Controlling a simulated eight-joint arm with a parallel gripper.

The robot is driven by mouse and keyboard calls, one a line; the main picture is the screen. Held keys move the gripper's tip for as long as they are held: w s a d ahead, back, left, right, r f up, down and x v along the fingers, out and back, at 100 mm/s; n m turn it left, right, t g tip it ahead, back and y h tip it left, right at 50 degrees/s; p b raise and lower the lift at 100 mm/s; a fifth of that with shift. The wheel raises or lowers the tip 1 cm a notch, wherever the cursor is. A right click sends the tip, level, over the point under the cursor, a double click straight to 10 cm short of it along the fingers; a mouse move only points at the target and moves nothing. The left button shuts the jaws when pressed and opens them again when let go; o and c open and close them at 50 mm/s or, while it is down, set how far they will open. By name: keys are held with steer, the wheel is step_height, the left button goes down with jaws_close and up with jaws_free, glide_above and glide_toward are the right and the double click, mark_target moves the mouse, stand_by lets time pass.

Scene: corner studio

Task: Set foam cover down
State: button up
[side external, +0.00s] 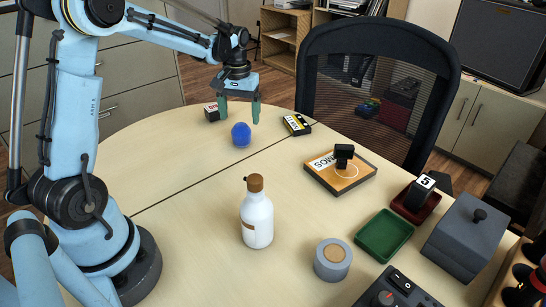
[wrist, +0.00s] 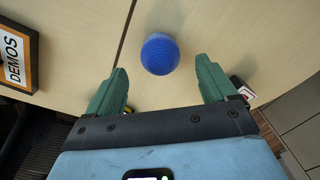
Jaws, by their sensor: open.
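The foam cover (side external: 241,135) is a round blue ball resting on the pale wooden table (side external: 190,215), near the seam. It also shows in the wrist view (wrist: 160,54), just beyond and between the green fingertips, touching neither. My gripper (side external: 239,112) points down above the far part of the table, slightly behind the foam cover in the side view. Its fingers are spread wide and hold nothing. In the wrist view my gripper (wrist: 163,70) shows a clear gap between its fingers.
A small black-and-white block (side external: 211,112) and a yellow-black item (side external: 297,124) flank my gripper. A DEMOS board (side external: 325,182), white bottle (side external: 257,215), grey round container (side external: 332,262), green tray (side external: 384,236) and grey lidded box (side external: 468,240) stand nearer. The left-middle table is clear.

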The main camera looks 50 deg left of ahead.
mark_target(242, 125)
step_height(242, 125, up, 6)
steer(key=shift+f, duration=0.25)
steer(key=shift+d+r, duration=0.2)
steer(key=shift+d, duration=0.05)
steer(key=s+d+m+t, duration=0.3)
steer(key=s+d, duration=0.3)
steer(key=d, duration=0.2)
steer(key=s+d+m+t, duration=0.4)
steer(key=s+d, duration=0.1)
steer(key=d, duration=0.4)
steer(key=shift+s, duration=0.4)
steer(key=shift+r, duration=0.1)
